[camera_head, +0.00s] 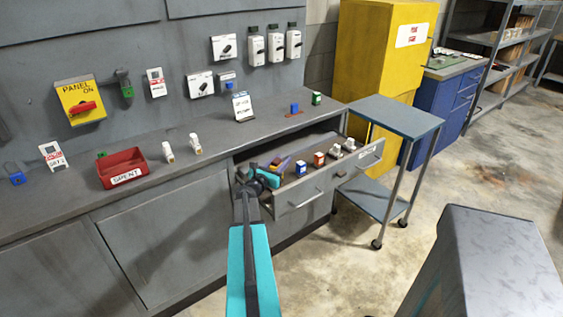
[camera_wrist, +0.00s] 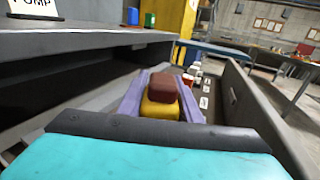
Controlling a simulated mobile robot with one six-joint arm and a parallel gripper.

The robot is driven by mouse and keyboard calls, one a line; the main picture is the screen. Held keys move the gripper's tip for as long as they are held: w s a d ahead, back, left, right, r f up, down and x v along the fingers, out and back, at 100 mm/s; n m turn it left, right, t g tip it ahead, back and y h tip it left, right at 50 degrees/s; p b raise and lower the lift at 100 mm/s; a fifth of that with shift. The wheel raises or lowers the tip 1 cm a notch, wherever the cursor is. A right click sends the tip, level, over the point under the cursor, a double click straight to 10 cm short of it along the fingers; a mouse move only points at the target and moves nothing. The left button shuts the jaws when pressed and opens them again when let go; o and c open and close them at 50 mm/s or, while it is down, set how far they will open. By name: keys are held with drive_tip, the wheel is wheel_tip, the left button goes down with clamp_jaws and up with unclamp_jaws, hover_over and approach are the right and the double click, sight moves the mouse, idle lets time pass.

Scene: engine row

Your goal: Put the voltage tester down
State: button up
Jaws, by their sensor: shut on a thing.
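The voltage tester, a small yellow body with a dark red top (camera_wrist: 161,98), sits between the two purple fingers of my gripper (camera_wrist: 162,88) in the wrist view. My gripper is shut on it. In the head view my gripper (camera_head: 279,164) is at the left part of the open drawer (camera_head: 300,194), and the tester is mostly hidden there by the fingers and wrist. The fingers point along the drawer towards its far end. I cannot tell whether the tester touches the drawer floor.
In the drawer stand a blue piece (camera_head: 300,168), a red piece (camera_head: 319,159) and white pieces (camera_head: 335,151). A red bin (camera_head: 121,169) marked SPENT and a PUMP sign (camera_head: 243,107) stand on the counter (camera_head: 215,134). A grey-topped cart (camera_head: 396,116) is right of the drawer.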

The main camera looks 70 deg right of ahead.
drive_tip(key=o, duration=1.2)
drive_tip(key=shift+f, duration=0.1)
drive_tip(key=shift+r, duration=0.2)
drive_tip(key=w+a+b, duration=0.2)
drive_tip(key=a, duration=1)
drive_tip(key=shift+b, duration=0.3)
drive_tip(key=shift+w, duration=0.1)
